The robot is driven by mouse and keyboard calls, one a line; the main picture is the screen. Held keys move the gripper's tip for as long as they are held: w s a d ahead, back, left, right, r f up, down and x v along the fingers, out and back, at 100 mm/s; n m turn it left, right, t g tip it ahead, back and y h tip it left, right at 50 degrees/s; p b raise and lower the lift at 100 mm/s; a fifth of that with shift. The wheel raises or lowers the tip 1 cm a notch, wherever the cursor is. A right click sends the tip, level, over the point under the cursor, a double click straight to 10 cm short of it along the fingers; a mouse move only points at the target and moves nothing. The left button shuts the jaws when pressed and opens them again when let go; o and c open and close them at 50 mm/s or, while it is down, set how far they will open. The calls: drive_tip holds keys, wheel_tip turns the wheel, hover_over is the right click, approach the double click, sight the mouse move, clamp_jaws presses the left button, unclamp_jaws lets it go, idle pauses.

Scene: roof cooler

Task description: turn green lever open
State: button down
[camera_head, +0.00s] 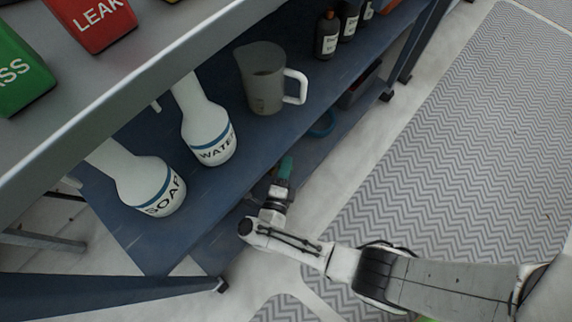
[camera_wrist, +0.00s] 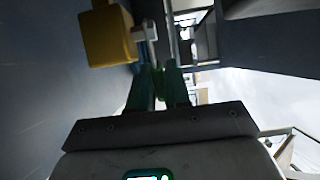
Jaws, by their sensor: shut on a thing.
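My gripper (camera_head: 286,167) reaches in at the edge of the blue lower shelf in the head view, with its teal fingers pointing up the picture. In the wrist view, the two teal fingers (camera_wrist: 160,76) are close together. They are shut on a thin green piece, the green lever (camera_wrist: 162,88), which shows only as a sliver between them. Most of the lever is hidden by the fingers. I cannot tell its angle. In the head view I cannot make out the lever.
A yellow block (camera_wrist: 108,38) with a grey fitting is close to the fingers, upper left in the wrist view. White WATER (camera_head: 208,135) and SOAP (camera_head: 150,185) bottles and a grey jug (camera_head: 264,78) stand on the blue shelf. The patterned floor (camera_head: 450,150) at right is clear.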

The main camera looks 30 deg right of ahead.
drive_tip(key=c, duration=1.2)
unclamp_jaws()
drive_tip(key=shift+o, duration=0.2)
drive_tip(key=v, duration=1)
drive_tip(key=shift+s+a, duration=0.25)
